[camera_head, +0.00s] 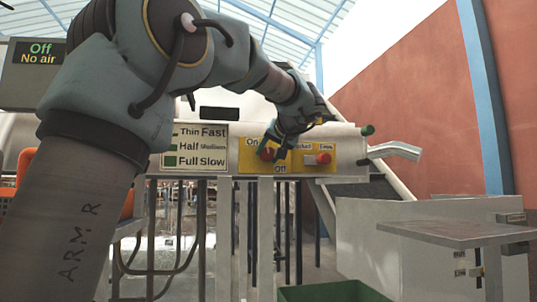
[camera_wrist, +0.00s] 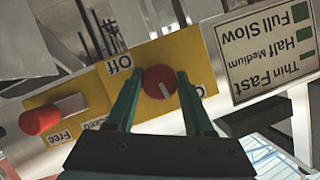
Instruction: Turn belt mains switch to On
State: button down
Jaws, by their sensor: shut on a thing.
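The mains switch is a round red knob (camera_wrist: 160,82) with a white pointer mark, on a yellow plate (camera_wrist: 190,50). An "Off" label (camera_wrist: 118,65) is beside it in the wrist view; the other label is partly covered by a finger. In the head view the red knob (camera_head: 267,154) sits between the "On" label (camera_head: 252,142) and the "Off" label (camera_head: 281,167). My gripper (camera_wrist: 157,80) has its two green fingers on either side of the knob and is shut on it. In the head view my gripper (camera_head: 272,146) is at the plate's upper part.
A second red knob (camera_head: 323,158) is on the yellow panel to the right; it also shows in the wrist view (camera_wrist: 40,119). A Thin/Half/Full sign (camera_head: 200,147) is left of the switch. A green bin (camera_head: 333,291) stands below. A display (camera_head: 35,58) reads "Off, No air".

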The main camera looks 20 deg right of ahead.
jog(key=m+t+y, duration=0.1)
jog(key=m+y, duration=0.1)
jog(key=m, duration=0.2)
jog(key=shift+d+f, duration=0.1)
jog(key=m+t+y, duration=0.1)
jog(key=m, duration=0.3)
jog(key=shift+y+b, duration=0.3)
jog(key=shift+b, duration=0.05)
jog(key=shift+t, duration=0.3)
jog(key=shift+c, duration=1.5)
grip_release()
jog(key=shift+s, duration=0.15)
jog(key=p+v, duration=0.2)
jog(key=v, duration=0.8)
jog(key=shift+s, duration=0.3)
jog(key=shift+d, duration=0.1)
